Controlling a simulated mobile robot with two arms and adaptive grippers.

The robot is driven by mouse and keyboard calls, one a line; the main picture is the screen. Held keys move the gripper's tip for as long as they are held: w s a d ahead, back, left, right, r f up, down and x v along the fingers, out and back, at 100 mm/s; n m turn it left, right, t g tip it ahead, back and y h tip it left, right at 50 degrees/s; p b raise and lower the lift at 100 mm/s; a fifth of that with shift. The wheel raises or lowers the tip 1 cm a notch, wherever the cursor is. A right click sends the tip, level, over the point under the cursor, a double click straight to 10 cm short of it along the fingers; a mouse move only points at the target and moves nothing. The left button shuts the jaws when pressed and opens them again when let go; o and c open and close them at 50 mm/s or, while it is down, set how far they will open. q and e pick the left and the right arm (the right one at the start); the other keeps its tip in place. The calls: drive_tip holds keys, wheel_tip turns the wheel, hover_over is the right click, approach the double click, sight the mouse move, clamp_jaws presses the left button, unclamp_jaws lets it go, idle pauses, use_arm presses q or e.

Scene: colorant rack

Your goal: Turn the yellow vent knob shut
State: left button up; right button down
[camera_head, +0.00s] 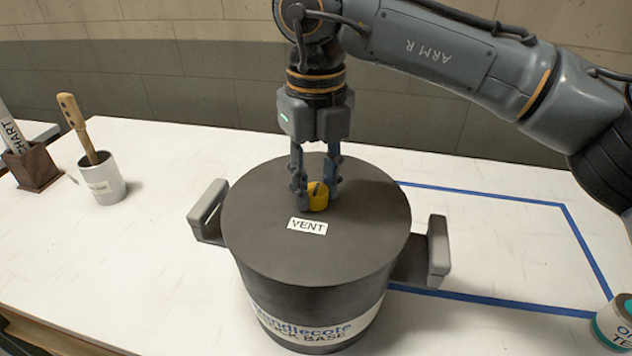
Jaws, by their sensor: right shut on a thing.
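The yellow vent knob (318,197) sits on the dark lid (262,240) of a large drum (260,275), just behind a white label reading VENT (307,226). A dark line marks the knob's top. My right gripper (317,190) points straight down from above, its two fingers on either side of the knob and shut on it. The fingers hide part of the knob's sides. My left gripper does not show.
The drum has grey handles at left (208,208) and right (438,250). Blue tape (500,299) outlines an area on the white table to the right. A labelled can (612,325) is at lower right.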

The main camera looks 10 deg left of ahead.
sight(316, 189)
drive_tip(key=c, duration=1)
unclamp_jaws()
wheel_tip(316, 189, up, 12)
